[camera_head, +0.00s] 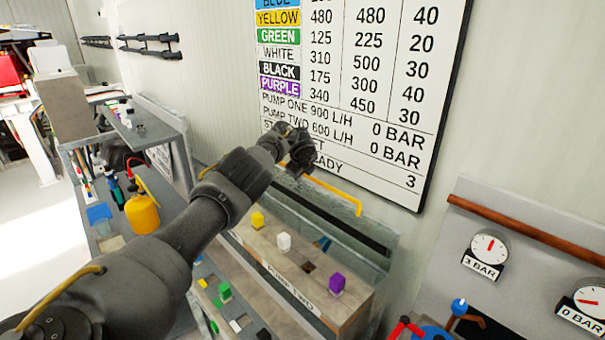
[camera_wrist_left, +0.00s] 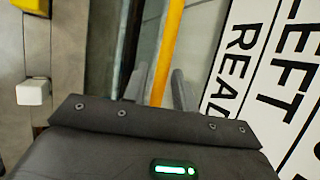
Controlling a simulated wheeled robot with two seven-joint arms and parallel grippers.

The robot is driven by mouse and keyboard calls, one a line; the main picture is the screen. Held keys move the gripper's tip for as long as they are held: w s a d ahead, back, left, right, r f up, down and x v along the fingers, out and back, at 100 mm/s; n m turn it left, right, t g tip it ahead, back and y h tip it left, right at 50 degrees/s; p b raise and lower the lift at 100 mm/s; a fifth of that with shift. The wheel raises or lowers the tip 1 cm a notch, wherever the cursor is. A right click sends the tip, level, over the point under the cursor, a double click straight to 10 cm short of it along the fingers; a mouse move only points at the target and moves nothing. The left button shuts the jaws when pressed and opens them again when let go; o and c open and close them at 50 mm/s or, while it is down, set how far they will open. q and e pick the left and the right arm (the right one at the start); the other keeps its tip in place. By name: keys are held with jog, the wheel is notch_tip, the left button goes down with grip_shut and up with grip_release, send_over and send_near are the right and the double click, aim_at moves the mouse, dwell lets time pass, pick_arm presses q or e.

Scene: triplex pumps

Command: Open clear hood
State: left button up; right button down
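The clear hood (camera_head: 375,262) is a see-through panel at the back of the pump two box, behind the coloured blocks, which look uncovered. Its yellow handle (camera_head: 335,192) runs along the upper edge, near the wall sign. My left gripper (camera_head: 300,160) is at the far left end of this handle. Exact contact is hard to see. My right gripper is not in view.
The pump two box (camera_head: 290,268) carries yellow, white and purple blocks (camera_head: 337,284). A wall sign (camera_head: 350,100) stands close behind my gripper. Gauges (camera_head: 488,248) and a brown pipe (camera_head: 530,230) are at right. A yellow bottle (camera_head: 142,213) stands on the left bench.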

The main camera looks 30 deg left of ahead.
pick_arm(q)
jog(key=shift+s+f, duration=0.15)
jog(key=shift+r, duration=0.2)
jog(key=b+v, duration=0.2)
jog(key=v, duration=0.8)
jog(key=shift+r+b, duration=0.25)
jog(key=shift+b, duration=0.05)
jog(key=shift+d+f, duration=0.1)
jog(key=shift+d, duration=0.15)
